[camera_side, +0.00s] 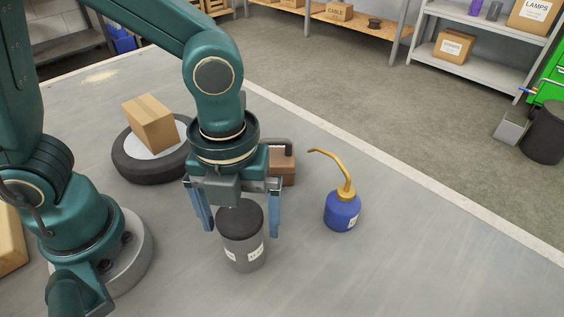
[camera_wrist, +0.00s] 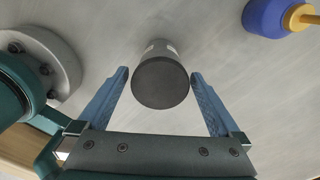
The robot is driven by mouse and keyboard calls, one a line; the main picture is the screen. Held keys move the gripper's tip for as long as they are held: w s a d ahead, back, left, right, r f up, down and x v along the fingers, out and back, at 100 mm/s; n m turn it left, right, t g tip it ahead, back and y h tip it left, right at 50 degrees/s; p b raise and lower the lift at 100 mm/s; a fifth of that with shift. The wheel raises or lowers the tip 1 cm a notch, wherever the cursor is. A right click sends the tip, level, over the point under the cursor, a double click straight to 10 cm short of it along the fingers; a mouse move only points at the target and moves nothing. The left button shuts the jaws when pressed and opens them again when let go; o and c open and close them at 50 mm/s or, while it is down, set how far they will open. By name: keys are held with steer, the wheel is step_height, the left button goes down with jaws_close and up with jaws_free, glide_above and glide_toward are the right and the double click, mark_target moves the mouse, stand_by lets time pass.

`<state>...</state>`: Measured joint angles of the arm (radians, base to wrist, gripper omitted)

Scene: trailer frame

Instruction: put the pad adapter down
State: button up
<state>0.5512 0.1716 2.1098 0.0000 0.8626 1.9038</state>
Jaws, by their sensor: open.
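A dark grey cylinder with a black top and white labels (camera_side: 242,250) stands upright on the grey table; it is the only thing at my gripper, and I take it as the pad adapter, though its label is too small to read. My gripper (camera_side: 241,230) is open above it, pointing down, with one blue finger on either side of its upper part. In the wrist view the cylinder's round black top (camera_wrist: 160,83) lies between the fingertips (camera_wrist: 160,73), with a gap on both sides. Its base is hidden under its top there.
A blue oil can with a yellow spout (camera_side: 342,210) stands to the right. A tyre (camera_side: 140,170) with a cardboard box (camera_side: 150,124) on it is at the back left. A brown object (camera_side: 284,163) sits behind my gripper. The table's front right is clear.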

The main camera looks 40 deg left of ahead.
steer(key=shift+f, duration=3.05)
steer(key=shift+c, duration=0.3)
jaws_close()
